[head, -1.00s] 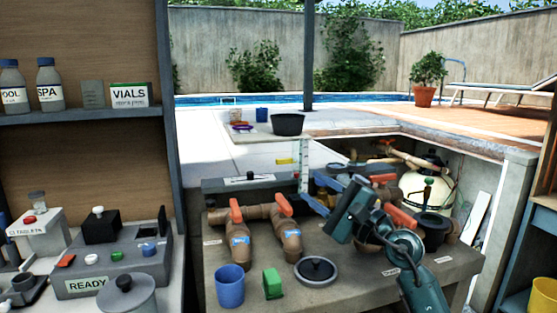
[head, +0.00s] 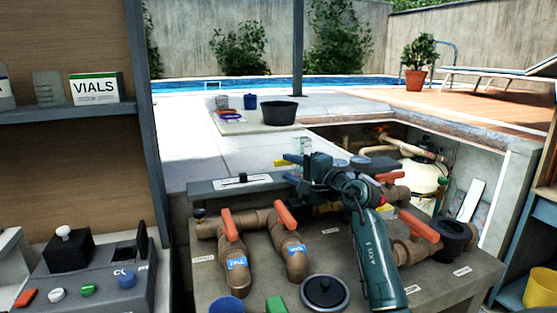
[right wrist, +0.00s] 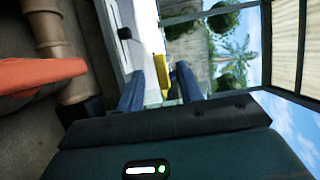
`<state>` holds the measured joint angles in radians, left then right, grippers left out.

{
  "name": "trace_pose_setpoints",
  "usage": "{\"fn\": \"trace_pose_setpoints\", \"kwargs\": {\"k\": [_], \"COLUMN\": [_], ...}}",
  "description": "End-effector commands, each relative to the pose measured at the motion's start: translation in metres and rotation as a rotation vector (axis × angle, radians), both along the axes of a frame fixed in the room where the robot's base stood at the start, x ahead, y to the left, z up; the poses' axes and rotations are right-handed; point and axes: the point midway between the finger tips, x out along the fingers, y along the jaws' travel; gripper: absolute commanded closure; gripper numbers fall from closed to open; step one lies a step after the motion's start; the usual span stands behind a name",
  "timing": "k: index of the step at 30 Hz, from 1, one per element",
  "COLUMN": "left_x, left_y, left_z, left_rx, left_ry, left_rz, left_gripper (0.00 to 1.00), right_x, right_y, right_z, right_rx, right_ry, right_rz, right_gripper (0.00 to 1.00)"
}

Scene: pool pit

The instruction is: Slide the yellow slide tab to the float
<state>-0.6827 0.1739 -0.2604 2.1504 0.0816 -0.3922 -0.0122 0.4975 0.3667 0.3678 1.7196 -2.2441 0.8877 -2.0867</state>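The yellow slide tab (head: 282,162) shows small in the head view, beside a clear upright gauge (head: 302,146) at the back of the bench. The float cannot be made out. My right gripper (head: 291,168) is at the gauge, its blue fingers pointing left around the tab's height and partly hiding the gauge. In the right wrist view the fingers of the right gripper (right wrist: 159,92) are apart, with yellow of the slide tab (right wrist: 186,78) showing between them, close to the right finger. I cannot tell whether they touch it. My left gripper is not in view.
Brown pipes with orange valve handles (head: 286,216) stand in front of the gauge. A black knobbed lid (head: 325,291), a blue cup (head: 226,305) and a green block (head: 276,304) are at the bench front. A grey ledge (head: 240,184) runs behind the pipes.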

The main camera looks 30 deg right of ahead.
Motion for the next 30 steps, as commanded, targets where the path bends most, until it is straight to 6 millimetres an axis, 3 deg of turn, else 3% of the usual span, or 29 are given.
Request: {"fn": "trace_pose_setpoints", "kwargs": {"k": [3,9,21,30], "left_x": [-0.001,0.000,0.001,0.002], "left_y": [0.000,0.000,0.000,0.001], "left_z": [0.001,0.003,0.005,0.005], "left_rx": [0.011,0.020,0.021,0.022], "left_ry": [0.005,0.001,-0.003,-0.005], "left_rz": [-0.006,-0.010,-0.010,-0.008], "left_gripper": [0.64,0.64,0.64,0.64], "right_x": [0.023,0.045,0.050,0.050], "right_y": [0.004,0.007,0.008,0.008], "right_z": [0.002,0.001,0.000,0.000], "right_rx": [0.005,0.002,0.000,0.000], "right_ry": [-0.002,-0.001,-0.001,-0.001], "right_rz": [0.001,0.000,-0.001,-0.001], "right_gripper": [0.64,0.64,0.64,0.89]}}
